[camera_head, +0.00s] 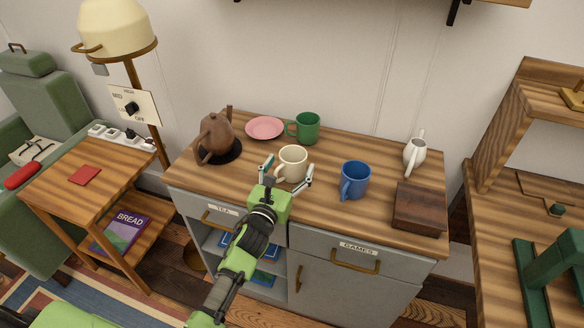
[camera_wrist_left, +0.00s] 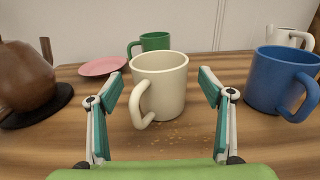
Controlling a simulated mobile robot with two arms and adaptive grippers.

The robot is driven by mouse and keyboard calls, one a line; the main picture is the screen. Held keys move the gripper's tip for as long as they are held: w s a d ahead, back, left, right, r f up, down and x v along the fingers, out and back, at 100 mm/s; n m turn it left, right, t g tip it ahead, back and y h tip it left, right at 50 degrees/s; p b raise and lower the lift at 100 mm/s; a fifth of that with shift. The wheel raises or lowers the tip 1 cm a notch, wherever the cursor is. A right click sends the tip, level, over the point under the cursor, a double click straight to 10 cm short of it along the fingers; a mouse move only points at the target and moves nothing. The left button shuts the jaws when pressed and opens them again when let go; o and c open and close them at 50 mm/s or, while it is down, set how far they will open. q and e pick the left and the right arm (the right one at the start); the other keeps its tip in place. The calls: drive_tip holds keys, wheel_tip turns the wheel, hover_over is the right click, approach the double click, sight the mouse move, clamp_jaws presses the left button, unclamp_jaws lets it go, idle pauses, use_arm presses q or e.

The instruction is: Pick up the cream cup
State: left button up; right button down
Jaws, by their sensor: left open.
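The cream cup (camera_head: 292,164) stands upright on the wooden top of the grey cabinet (camera_head: 330,205). In the left wrist view the cream cup (camera_wrist_left: 162,88) is straight ahead, with its handle toward me and slightly left. My left gripper (camera_head: 288,178) is open, with its fingers at either side of the cup's near side. In the left wrist view the fingers of my left gripper (camera_wrist_left: 162,85) show gaps to the cup on both sides. My right gripper is not in view.
A blue mug (camera_head: 355,180) stands to the right, a green mug (camera_head: 306,128) and pink plate (camera_head: 265,128) behind. A brown teapot (camera_head: 215,138) is at left. A white jug (camera_head: 415,155) and dark wooden box (camera_head: 419,208) are at right.

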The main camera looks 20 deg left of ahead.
use_arm(q)
drive_tip(key=w, duration=0.3)
drive_tip(key=shift+b, duration=0.4)
drive_tip(key=shift+s, duration=0.1)
drive_tip(key=c, duration=1.4)
drive_tip(key=shift+r, duration=0.1)
drive_tip(key=shift+r, duration=0.1)
